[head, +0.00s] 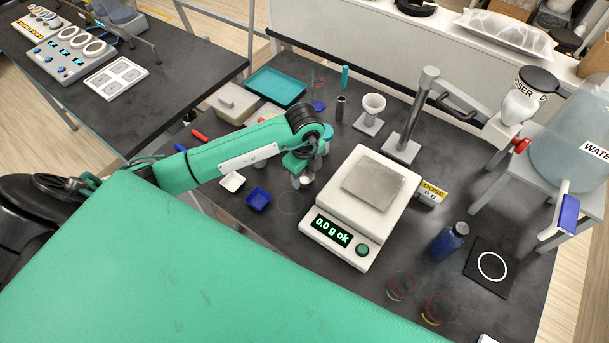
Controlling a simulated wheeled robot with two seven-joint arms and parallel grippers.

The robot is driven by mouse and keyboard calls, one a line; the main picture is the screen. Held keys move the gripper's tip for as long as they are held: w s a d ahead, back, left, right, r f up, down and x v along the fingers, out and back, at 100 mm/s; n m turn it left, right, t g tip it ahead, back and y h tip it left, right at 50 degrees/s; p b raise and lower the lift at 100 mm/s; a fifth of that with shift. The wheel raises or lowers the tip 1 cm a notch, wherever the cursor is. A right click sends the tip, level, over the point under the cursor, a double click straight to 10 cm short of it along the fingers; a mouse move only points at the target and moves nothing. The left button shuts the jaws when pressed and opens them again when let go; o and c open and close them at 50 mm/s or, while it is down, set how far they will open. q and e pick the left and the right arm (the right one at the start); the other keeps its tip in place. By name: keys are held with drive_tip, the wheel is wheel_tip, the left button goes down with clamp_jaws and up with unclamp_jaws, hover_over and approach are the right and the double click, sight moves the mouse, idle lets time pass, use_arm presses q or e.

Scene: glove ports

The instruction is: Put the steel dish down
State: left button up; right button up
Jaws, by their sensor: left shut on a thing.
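My left gripper (301,176) hangs over the dark bench, just left of the white balance (338,210). It points down and is shut on a small grey thing, which looks like the steel dish (305,180). The gripper hides much of it, and I cannot tell whether it touches the bench. The balance has a bare square steel pan (373,187), and its display reads "0.0 g ok". My right gripper is not in view.
A white dish (232,182) and a blue dish (258,199) lie left of the gripper. A faint ring (290,203) shows on the bench. A blue bottle (450,240), a black mat (490,267) and glass beakers (401,286) stand to the right. A teal tray (276,86) lies behind.

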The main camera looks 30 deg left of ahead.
sight(304, 178)
use_arm(q)
wheel_tip(304, 178, down, 2)
drive_tip(key=shift+f, duration=0.25)
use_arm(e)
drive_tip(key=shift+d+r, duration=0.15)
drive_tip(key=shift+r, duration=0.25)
use_arm(q)
drive_tip(key=shift+f, duration=0.1)
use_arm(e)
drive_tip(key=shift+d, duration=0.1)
use_arm(q)
drive_tip(key=shift+f, duration=0.15)
drive_tip(key=o, duration=1)
drive_tip(key=shift+c, duration=0.2)
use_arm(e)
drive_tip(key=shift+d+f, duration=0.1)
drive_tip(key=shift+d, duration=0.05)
use_arm(q)
drive_tip(key=shift+r, duration=0.2)
